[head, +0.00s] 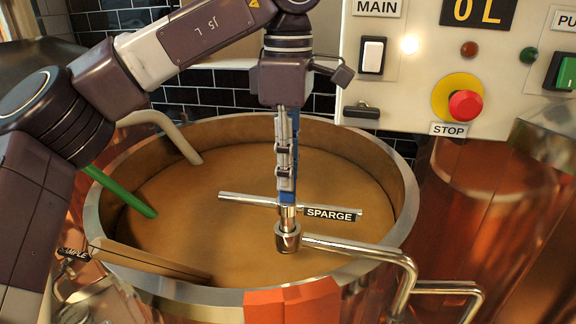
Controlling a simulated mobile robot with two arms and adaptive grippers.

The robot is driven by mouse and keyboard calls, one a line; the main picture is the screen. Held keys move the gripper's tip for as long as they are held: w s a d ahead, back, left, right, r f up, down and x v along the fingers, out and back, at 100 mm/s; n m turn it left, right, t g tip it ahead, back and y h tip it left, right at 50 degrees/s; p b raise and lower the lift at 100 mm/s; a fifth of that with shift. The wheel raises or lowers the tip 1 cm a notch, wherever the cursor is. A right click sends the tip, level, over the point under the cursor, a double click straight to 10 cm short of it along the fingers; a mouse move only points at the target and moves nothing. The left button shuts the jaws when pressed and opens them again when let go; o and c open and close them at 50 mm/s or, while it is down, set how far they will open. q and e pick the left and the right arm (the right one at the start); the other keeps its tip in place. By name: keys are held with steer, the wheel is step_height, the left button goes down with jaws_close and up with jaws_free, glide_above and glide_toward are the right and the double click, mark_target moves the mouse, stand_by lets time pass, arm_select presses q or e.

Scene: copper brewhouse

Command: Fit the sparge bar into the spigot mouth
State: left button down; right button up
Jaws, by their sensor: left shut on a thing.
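The sparge bar (244,201) is a thin silver crossbar with a short stem at its middle and a black "SPARGE" label on its right half. My left gripper (287,196) points down and is shut on the bar at its middle. The bar lies roughly level over the tun. The spigot mouth (288,240) is a silver cup at the end of a bent pipe (365,249). The stem's lower end meets the mouth in the picture; I cannot tell how deep it sits. My right gripper is out of view.
The round copper tun (402,190) holds brown mash (190,235). A green rod (120,190) and a pale curved pipe (175,135) reach in at the left. A control panel with a red stop button (465,105) stands behind at the right.

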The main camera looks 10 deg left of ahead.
arm_select(q)
steer(key=shift+f+b, duration=1.1)
steer(key=shift+f, duration=0.6)
steer(key=c, duration=1.7)
jaws_free()
steer(key=shift+r, duration=0.1)
step_height(320, 180, up, 5)
steer(key=p, duration=0.5)
